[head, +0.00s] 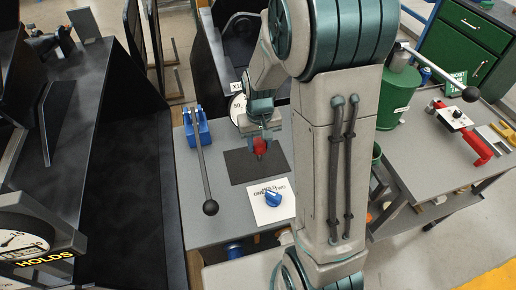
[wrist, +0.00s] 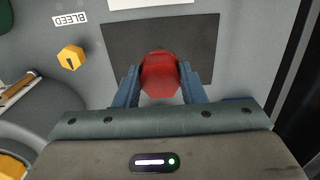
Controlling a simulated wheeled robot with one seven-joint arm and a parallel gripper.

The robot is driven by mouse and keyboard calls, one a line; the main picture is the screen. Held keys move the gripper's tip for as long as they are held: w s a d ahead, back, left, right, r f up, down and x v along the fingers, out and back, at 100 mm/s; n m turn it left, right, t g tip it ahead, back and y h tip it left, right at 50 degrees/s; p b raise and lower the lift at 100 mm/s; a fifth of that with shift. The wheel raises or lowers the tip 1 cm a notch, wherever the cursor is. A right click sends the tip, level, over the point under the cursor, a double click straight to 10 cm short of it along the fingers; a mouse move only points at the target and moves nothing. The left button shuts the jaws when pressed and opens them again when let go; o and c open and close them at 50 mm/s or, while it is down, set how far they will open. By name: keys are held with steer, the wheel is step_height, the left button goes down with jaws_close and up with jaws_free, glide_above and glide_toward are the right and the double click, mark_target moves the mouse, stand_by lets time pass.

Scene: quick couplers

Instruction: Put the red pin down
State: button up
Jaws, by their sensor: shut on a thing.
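The red pin (wrist: 160,74) is a round red piece held between the two blue fingers of my gripper (wrist: 160,88) in the wrist view. In the head view my gripper (head: 260,138) points down with the red pin (head: 260,147) at its tips. The pin is over a dark rectangular mat (head: 240,168) on the grey table (head: 200,225). The dark mat (wrist: 118,40) also shows behind the pin in the wrist view. I cannot tell whether the pin touches the mat. Its lower part is hidden.
A blue knob (head: 273,198) sits on a white printed sheet (head: 262,212) in front of the mat. A blue-based lever (head: 203,165) with a black ball stands left. A yellow hexagonal piece (wrist: 71,57) lies near a BLEED label (wrist: 70,19). A green cylinder (head: 396,95) stands right.

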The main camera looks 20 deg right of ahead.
mark_target(259, 151)
steer(key=shift+w+f, duration=0.15)
steer(key=shift+w, duration=0.05)
steer(key=shift+f, duration=2)
steer(key=shift+f, duration=0.2)
steer(key=o, duration=1.1)
steer(key=shift+r, duration=0.1)
